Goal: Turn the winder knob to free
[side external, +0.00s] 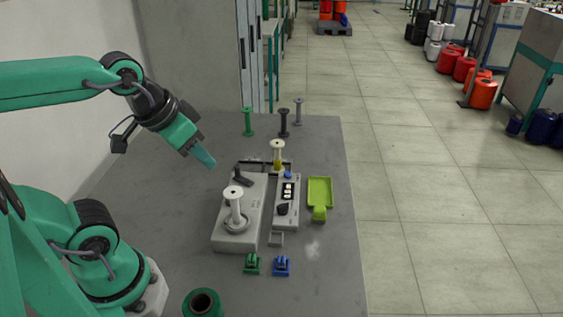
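The winder (228,239) is a light grey box on the table, with a white bobbin (236,205) upright on it and a black lever (242,177) at its back. To its right is a narrow grey control panel (288,221) with a blue button (287,175), several small white switches and a black knob (282,209) near its front. The knob's setting is too small to read. My gripper (205,160) is in the air, to the left of and above the winder, apart from everything. Its fingers overlap from this side, so its opening cannot be told.
A yellow-threaded bobbin (277,157) stands behind the panel. Green (248,122) and dark (284,123) empty spools stand at the back. A lime tray (319,192) is at right. Green (252,264) and blue (282,266) clips and a green thread cone (203,304) are in front.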

